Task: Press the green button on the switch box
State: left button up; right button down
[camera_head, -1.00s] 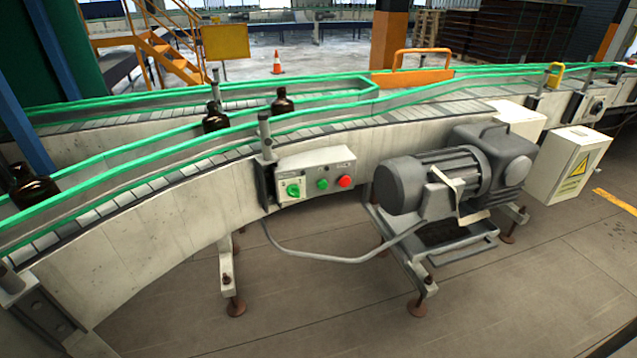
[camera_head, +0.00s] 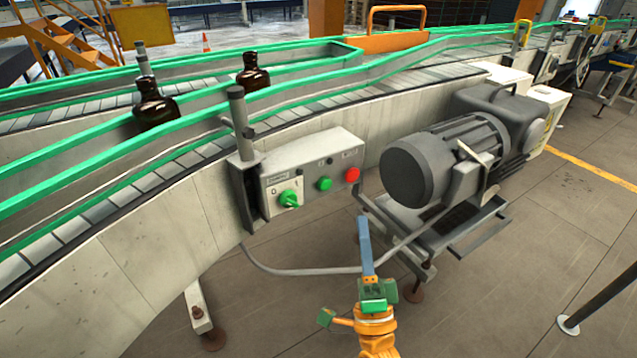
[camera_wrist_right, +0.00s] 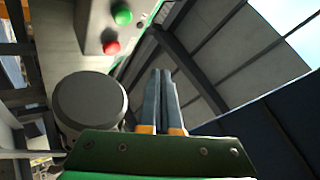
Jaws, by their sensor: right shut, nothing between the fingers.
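The switch box (camera_head: 330,162) is a light grey box on the side of the conveyor. Its round green button (camera_head: 324,184) sits in the middle, between a green rotary switch (camera_head: 289,198) on the left and a red button (camera_head: 352,174) on the right. My right gripper (camera_head: 363,222) is shut and empty, below and to the right of the box, apart from it. In the right wrist view the shut fingers (camera_wrist_right: 166,75) point up the picture; the green button (camera_wrist_right: 122,14) and red button (camera_wrist_right: 111,47) show at upper left. My left gripper is not in view.
A grey motor (camera_head: 450,160) on a stand is close to the right of the box. A grey cable (camera_head: 300,271) hangs below the box. Brown bottles (camera_head: 155,104) stand on the conveyor (camera_head: 140,185). A dark post (camera_head: 600,300) stands at lower right. The floor in front is open.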

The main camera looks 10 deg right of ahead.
jog(key=b, duration=0.5)
send_near(325, 184)
jog(key=w+d+r, duration=0.2)
jog(key=w+r, duration=0.1)
jog(key=r, duration=0.2)
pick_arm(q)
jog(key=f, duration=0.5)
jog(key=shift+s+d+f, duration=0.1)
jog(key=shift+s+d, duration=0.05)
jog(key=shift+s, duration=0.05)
pick_arm(e)
jog(key=shift+w+a, duration=0.15)
jog(key=shift+a, duration=0.1)
pick_arm(q)
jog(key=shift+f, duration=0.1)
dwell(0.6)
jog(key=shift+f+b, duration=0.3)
jog(key=shift+b, duration=0.25)
pick_arm(e)
jog(key=shift+w+a, duration=0.15)
jog(key=shift+w, duration=0.25)
